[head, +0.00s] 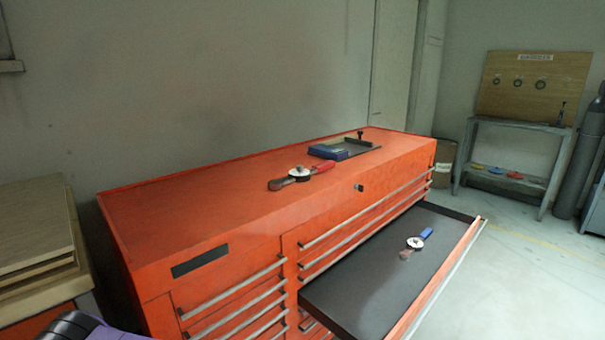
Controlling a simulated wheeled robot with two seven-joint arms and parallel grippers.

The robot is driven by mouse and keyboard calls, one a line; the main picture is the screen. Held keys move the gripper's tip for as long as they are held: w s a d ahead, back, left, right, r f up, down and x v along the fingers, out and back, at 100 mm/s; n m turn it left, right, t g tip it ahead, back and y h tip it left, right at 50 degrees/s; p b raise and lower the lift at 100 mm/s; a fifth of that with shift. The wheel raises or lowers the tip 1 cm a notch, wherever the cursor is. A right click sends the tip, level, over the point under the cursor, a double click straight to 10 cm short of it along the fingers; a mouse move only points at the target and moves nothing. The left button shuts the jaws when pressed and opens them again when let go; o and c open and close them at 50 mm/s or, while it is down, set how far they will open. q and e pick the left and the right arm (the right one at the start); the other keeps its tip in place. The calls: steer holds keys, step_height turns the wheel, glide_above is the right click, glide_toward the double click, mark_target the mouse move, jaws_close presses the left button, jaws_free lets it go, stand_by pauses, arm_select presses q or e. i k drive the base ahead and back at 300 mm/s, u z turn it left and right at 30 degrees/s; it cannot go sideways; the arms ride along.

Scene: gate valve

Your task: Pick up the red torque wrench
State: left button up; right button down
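The red torque wrench (321,167) lies on top of the orange tool cabinet (200,205), near its middle. It has a red handle pointing right, a round white dial and a brownish head at the left. A second wrench with a blue handle (425,233) and a white dial lies in the open drawer (365,290) below.
A blue box and dark tray (345,148) sit behind the red wrench. The open drawer juts out at the front right. Wooden boards (35,235) are stacked at left. A grey workbench (515,128) and a gas cylinder (580,150) stand at the far right. The left cabinet top is clear.

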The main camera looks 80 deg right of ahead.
mark_target(275, 184)
steer(key=z, duration=2.7)
